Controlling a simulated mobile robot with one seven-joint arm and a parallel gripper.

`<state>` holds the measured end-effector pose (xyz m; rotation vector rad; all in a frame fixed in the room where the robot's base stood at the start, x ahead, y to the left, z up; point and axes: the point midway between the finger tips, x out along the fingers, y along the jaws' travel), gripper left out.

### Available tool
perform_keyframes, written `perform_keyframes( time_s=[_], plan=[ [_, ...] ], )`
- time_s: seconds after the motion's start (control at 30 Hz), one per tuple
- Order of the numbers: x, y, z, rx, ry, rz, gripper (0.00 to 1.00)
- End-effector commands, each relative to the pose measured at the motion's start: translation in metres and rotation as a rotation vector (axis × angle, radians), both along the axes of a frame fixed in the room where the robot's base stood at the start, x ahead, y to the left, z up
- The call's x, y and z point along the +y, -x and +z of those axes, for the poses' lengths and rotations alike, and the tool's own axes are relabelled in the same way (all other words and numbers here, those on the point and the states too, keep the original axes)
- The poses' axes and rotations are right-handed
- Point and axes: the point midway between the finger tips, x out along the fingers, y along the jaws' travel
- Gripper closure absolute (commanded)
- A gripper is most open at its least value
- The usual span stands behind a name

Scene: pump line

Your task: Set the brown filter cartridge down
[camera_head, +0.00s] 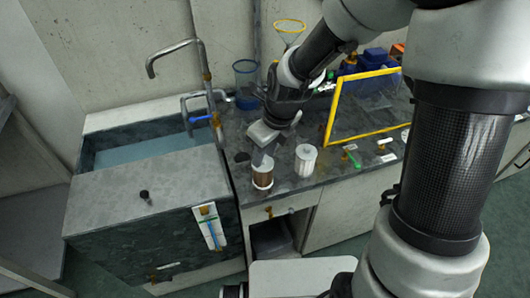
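The brown filter cartridge (263,176), with pale end bands, is upright at the front edge of the dark counter (330,170). My gripper (262,157) points down at its top, and the fingers overlap the cartridge's upper end in this view. The fingers are small and partly hidden, so I cannot tell whether they grip it. I also cannot tell whether the cartridge's base touches the counter. A white ribbed cartridge (305,160) stands upright just to the right, apart from the brown one.
A sink basin (145,150) with a tall tap (178,48) is at left. A blue-tinted beaker (246,84) stands behind my gripper. A yellow-framed panel (363,105) and small valves (351,156) are at right. An open cabinet (272,242) is below the counter.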

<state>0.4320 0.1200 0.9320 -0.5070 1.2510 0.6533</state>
Motion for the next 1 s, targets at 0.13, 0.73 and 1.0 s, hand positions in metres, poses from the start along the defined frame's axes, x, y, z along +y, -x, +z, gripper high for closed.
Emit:
perform_keyframes(
  time_s=[0.13, 0.73, 1.0],
  plan=[
    [-0.005, 0.002, 0.025, -0.005, 0.001, -0.003, 0.69],
    [-0.021, 0.021, 0.116, -0.001, 0.001, 0.001, 0.69],
    [-0.021, 0.021, 0.117, 0.000, 0.000, 0.000, 0.69]
  ],
)
